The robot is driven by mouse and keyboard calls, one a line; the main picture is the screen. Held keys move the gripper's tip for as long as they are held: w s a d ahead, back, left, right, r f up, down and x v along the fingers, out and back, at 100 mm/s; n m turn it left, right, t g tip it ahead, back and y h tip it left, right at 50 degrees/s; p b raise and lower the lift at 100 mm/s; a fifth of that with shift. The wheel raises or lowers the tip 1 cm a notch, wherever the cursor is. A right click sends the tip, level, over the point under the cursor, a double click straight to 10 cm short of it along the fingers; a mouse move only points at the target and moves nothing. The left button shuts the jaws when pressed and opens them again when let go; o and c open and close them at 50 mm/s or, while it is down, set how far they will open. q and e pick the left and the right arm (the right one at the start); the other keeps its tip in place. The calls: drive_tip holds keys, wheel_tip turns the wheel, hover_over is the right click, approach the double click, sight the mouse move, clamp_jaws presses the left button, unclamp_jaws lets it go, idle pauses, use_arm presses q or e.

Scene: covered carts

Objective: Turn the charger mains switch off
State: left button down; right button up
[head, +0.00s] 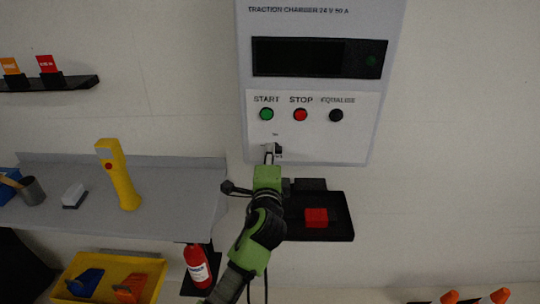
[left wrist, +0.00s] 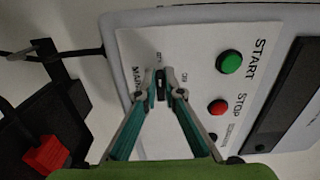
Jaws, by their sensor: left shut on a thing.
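The traction charger (head: 312,20) is a grey wall box with a dark display and a white panel. The black mains switch (left wrist: 161,84) sits low on that panel, marked MAINS, with small lettering at its ends. My left gripper (head: 270,152) is at the switch in the head view. In the left wrist view its two fingertips (left wrist: 163,78) are closed around the switch knob. The fingers cover part of the switch, and I cannot tell its exact setting. My right gripper is not in view.
Above the switch are the green START (head: 266,114), red STOP (head: 300,115) and black EQUALISE (head: 336,115) buttons. A black shelf with a red block (head: 316,217) is below. A grey shelf (head: 180,200) holds a yellow torch-like tool (head: 120,178). A fire extinguisher (head: 197,266) stands lower.

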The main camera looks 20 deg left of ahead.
use_arm(q)
drive_tip(key=shift+f, duration=0.1)
idle(0.3)
drive_tip(key=c, duration=2.2)
unclamp_jaws()
drive_tip(key=shift+o, duration=0.2)
drive_tip(key=v, duration=1.2)
